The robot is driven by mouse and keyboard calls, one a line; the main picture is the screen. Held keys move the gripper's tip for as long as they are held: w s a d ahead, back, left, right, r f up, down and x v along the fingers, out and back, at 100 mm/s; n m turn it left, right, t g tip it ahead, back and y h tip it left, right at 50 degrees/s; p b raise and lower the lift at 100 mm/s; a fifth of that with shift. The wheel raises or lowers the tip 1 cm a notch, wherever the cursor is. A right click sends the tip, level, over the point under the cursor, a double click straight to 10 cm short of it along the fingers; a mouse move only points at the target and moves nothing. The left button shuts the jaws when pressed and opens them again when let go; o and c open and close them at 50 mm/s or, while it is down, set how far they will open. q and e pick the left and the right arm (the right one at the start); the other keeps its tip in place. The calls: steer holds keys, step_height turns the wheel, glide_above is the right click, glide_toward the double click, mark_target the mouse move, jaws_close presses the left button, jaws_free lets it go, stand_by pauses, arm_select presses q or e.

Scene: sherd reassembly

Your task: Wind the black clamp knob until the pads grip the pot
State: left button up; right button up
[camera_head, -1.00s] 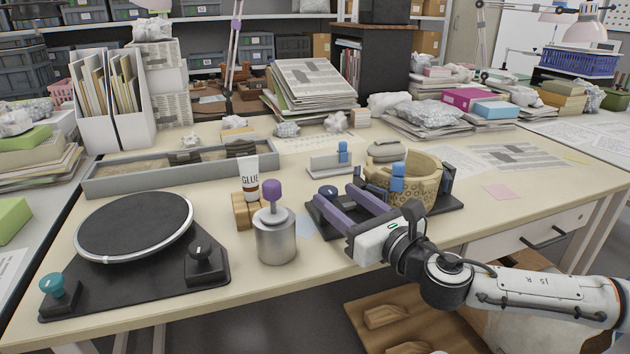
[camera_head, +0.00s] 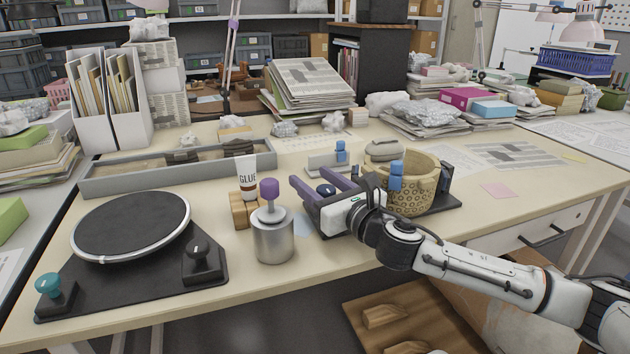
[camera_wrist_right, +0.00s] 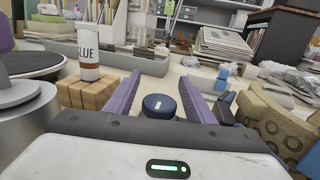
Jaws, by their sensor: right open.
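The black clamp knob (camera_head: 325,189) looks dark with a pale mark on top in the right wrist view (camera_wrist_right: 158,106). My right gripper (camera_head: 309,177) is open, with one purple finger on each side of the knob. In the wrist view, gaps show between the knob and both fingers (camera_wrist_right: 160,80). The tan, pierced pot (camera_head: 418,190) stands on the dark clamp base (camera_head: 447,203), with a blue clip (camera_head: 396,177) at its near left rim. My left gripper is not in view.
A turntable (camera_head: 132,225) is further left. A grey tray (camera_head: 180,173) lies behind.

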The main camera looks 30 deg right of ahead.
steer(key=c, duration=1.1)
steer(key=shift+o, duration=0.2)
steer(key=h+p, duration=0.1)
steer(key=m+h+p, duration=0.2)
steer(key=p, duration=0.1)
steer(key=shift+d+r, duration=0.3)
steer(key=shift+r, duration=0.1)
steer(key=m+h+p, duration=0.1)
steer(key=g+h, duration=0.1)
steer(key=shift+s+d+f+m+h+p, duration=0.1)
steer(key=shift+d+f+m+h+p, duration=0.05)
steer(key=shift+d+m+h+p, duration=0.25)
steer(key=shift+d+f+m+g+h, duration=0.1)
steer(key=shift+f+m+g+h, duration=0.1)
steer(key=shift+m+g+h, duration=0.3)
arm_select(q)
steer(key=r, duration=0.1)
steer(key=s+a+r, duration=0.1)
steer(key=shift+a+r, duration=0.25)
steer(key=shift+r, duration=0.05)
arm_select(e)
steer(key=shift+s, duration=0.1)
steer(key=o, duration=1.1)
steer(key=shift+c, duration=0.2)
steer(key=shift+s, duration=0.1)
